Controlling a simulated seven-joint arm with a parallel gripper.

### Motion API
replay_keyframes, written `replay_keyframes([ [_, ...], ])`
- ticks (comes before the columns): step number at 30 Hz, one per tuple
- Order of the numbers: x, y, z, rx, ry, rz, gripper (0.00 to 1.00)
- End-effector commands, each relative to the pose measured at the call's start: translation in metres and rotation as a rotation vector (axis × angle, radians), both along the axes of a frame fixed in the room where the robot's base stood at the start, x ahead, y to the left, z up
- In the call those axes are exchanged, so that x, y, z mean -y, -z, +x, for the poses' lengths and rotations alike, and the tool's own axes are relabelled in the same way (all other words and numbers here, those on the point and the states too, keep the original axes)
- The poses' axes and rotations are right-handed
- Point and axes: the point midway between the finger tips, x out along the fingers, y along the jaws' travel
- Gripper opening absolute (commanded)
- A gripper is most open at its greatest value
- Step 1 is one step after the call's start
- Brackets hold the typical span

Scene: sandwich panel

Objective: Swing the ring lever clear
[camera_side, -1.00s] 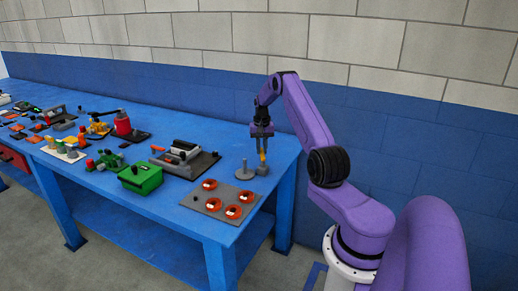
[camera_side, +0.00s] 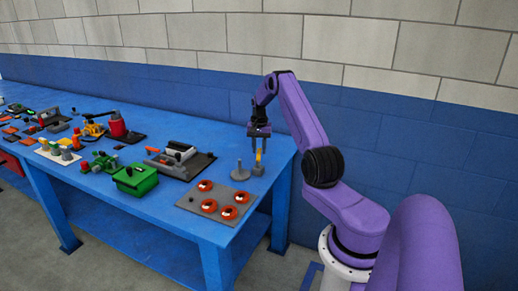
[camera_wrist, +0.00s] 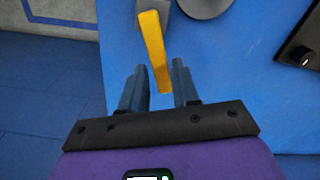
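A yellow lever (camera_side: 259,157) stands up from a small grey block (camera_side: 257,170) near the right end of the blue table. It also shows in the wrist view (camera_wrist: 153,45), where its free end reaches toward the gap between my fingertips. No ring shape shows on it. My gripper (camera_side: 259,146) is just above the lever, pointing down. In the wrist view its two dark fingers (camera_wrist: 160,80) are apart, with blue table visible between them and the lever. I cannot tell how deep the lever end lies between the fingers.
A round grey base with a post (camera_side: 240,173) stands just left of the block. A grey plate with several orange-red rings (camera_side: 213,212) lies in front. A green box (camera_side: 135,181) and a dark fixture (camera_side: 182,160) are farther left. The table around the lever's right side is clear.

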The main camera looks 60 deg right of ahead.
Motion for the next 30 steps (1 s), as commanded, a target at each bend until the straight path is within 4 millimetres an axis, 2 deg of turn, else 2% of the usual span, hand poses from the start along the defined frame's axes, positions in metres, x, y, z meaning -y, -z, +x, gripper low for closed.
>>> replay_keyframes([
  [10,0.0,0.0,0.0,-0.001,-0.005,0.001,0.45],
  [14,0.0,-0.008,0.0,-0.001,-0.006,0.001,0.45],
  [20,0.0,-0.043,0.0,0.001,-0.006,-0.003,0.45],
  [30,0.001,-0.116,0.0,0.003,-0.005,-0.004,0.45],
])
